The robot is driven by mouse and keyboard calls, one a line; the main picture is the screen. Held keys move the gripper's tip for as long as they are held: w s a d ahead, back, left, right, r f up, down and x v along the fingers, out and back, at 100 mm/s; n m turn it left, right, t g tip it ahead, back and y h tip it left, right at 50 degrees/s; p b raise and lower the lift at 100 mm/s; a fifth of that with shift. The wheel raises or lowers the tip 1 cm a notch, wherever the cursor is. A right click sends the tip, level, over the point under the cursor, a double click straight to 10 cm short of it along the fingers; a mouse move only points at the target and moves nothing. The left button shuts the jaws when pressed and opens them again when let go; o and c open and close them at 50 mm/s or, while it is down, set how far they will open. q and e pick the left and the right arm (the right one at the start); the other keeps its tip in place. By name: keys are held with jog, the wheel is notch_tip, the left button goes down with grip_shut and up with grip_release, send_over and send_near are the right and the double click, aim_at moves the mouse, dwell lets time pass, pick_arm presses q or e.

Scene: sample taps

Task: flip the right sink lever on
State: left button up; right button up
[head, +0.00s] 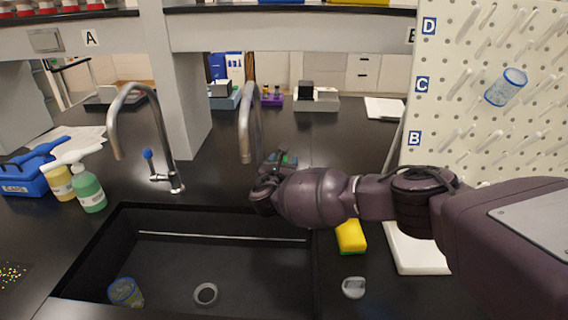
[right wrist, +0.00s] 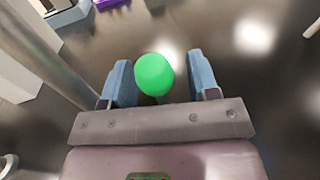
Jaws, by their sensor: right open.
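The right sink tap (head: 250,125) is a grey gooseneck pipe standing behind the sink; its base and lever are mostly hidden behind my right gripper (head: 283,160) in the head view. In the right wrist view, a round green knob (right wrist: 154,74), apparently the end of the right lever, sits between the two blue fingers of my right gripper (right wrist: 158,62). The fingers are open, with a gap on each side of the knob. The left tap (head: 128,95) has a lever with a blue knob (head: 147,154). My left gripper is not in view.
The dark sink (head: 180,265) lies in front of the taps, with a blue-rimmed beaker inside. A yellow sponge (head: 350,237) and a white board (head: 415,250) lie right of it. Soap bottles (head: 88,190) stand left. A pegboard (head: 490,90) rises at right.

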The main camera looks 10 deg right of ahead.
jog(key=shift+w+d, duration=0.15)
jog(key=shift+w, duration=0.2)
grip_shut()
dwell(0.4)
